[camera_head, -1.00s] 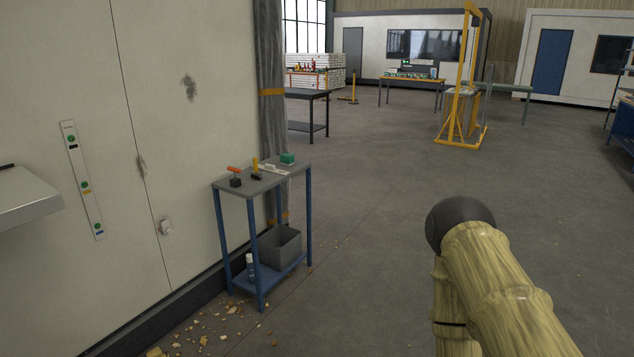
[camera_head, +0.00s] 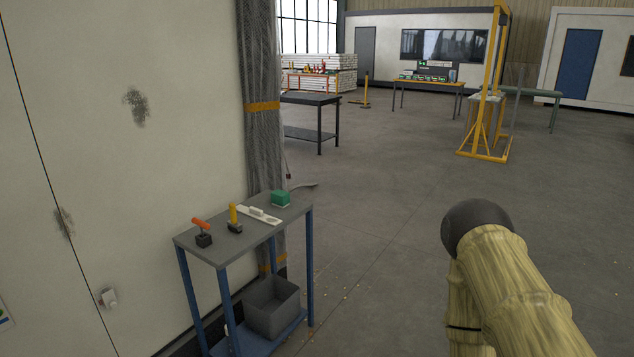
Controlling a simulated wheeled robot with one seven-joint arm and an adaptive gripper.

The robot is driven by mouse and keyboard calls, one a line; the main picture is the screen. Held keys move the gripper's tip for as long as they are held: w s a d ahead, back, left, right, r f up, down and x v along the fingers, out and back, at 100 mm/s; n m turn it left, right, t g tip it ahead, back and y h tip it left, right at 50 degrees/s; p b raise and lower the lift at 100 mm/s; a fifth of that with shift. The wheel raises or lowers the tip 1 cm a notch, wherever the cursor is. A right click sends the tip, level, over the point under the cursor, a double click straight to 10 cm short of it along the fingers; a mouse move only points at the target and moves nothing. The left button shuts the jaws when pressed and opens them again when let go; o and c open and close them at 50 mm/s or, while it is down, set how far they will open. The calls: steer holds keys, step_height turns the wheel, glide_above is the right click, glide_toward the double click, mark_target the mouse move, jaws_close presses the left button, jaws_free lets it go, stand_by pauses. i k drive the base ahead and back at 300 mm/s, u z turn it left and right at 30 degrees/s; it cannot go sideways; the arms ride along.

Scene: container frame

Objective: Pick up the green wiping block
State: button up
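The green wiping block (camera_head: 280,199) lies on the grey top of a small blue-legged table (camera_head: 215,249), toward its far right end. A pale flat strip (camera_head: 259,215) lies beside it on the left. My arm, with a yellowish sleeve and a dark rounded joint, shows at the lower right, well apart from the table. My gripper is not in view.
An orange-handled tool (camera_head: 203,232) and a yellow-handled tool (camera_head: 235,219) stand on the same table. A grey bin (camera_head: 272,307) sits on the lower shelf. A wall and a gathered curtain (camera_head: 262,120) border the table. The floor to the right is open.

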mark_target(279, 198)
steer(key=u, duration=0.4)
steer(key=i, duration=1.9)
steer(key=u, duration=0.45)
